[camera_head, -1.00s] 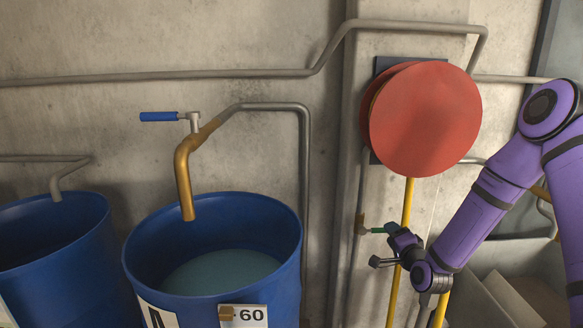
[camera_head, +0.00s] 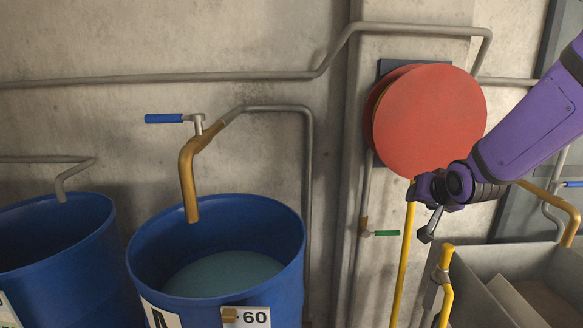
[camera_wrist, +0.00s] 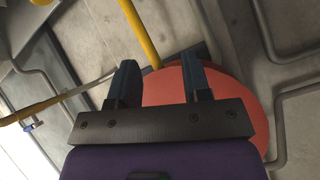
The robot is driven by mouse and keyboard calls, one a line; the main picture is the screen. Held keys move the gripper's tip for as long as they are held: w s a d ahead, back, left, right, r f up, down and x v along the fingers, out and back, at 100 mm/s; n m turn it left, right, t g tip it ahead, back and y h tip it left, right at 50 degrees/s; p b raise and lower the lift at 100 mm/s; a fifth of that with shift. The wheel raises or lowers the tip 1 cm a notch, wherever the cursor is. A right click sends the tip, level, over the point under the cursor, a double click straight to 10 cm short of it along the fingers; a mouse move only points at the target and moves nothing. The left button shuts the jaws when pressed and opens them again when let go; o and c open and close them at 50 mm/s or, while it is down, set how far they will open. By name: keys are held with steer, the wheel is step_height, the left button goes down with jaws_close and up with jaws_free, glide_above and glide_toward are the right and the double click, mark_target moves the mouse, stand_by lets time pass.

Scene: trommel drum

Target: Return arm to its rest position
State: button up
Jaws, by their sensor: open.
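My gripper (camera_head: 428,214) is at the end of my purple arm, just below the red disc in the head view. In the wrist view my gripper (camera_wrist: 160,84) has its two dark fingers apart, with nothing between them. The arm reaches in from the right edge of the head view.
A round red disc (camera_head: 430,120) on the wall is close above my gripper; it also shows in the wrist view (camera_wrist: 232,92). A yellow pipe (camera_head: 403,265) runs below it, beside a green-handled valve (camera_head: 386,233). Blue barrels (camera_head: 285,262) stand left. A grey bin (camera_head: 480,268) is lower right.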

steer(key=s+r+n+g, duration=0.1)
steer(key=s+r, duration=0.2)
steer(key=s, duration=0.7)
steer(key=s+r+n+g, duration=0.1)
steer(key=s+r+g, duration=0.1)
steer(key=s, duration=0.8)
steer(key=s+r+n+g, duration=0.1)
steer(key=s+r, duration=0.4)
steer(key=s, duration=0.5)
steer(key=shift+n+g+h, duration=0.3)
steer(key=shift+g, duration=0.3)
steer(key=shift+r, duration=0.1)
